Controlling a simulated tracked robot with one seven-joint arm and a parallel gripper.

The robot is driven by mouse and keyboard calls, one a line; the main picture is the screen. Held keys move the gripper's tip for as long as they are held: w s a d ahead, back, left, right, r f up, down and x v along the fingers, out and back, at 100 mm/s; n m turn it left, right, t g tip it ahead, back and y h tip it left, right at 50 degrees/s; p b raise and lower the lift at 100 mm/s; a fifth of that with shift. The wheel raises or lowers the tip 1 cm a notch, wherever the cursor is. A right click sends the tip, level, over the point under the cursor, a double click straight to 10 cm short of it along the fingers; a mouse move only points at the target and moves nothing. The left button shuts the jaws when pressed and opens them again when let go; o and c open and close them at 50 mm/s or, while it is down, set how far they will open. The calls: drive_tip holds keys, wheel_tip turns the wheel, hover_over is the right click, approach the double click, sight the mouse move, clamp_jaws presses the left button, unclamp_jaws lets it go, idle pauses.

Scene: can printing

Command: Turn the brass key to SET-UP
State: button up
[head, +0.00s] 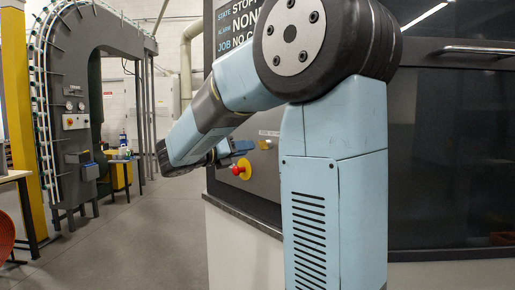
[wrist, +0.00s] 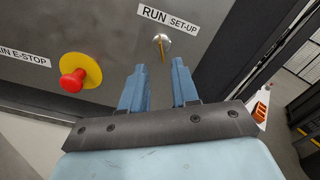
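The brass key (wrist: 162,50) sits in a round silver lock (wrist: 161,40) on a dark grey panel, seen in the wrist view. The labels RUN (wrist: 154,14) and SET-UP (wrist: 183,24) are above the lock. The key looks like a narrow upright strip; I cannot tell which label it points to. My gripper (wrist: 158,67) is open, its two blue fingers apart with nothing between them. The key lies just beyond the fingertips, between them in the picture, and appears untouched.
A dark ledge (head: 243,214) runs below the panel. Open floor (head: 150,230) lies to the left.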

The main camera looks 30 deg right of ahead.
sight(266, 145)
drive_tip(key=d, duration=0.4)
drive_tip(key=w+d, duration=0.1)
drive_tip(key=d, duration=0.1)
drive_tip(key=shift+w+d, duration=0.1)
drive_tip(key=shift+d, duration=0.2)
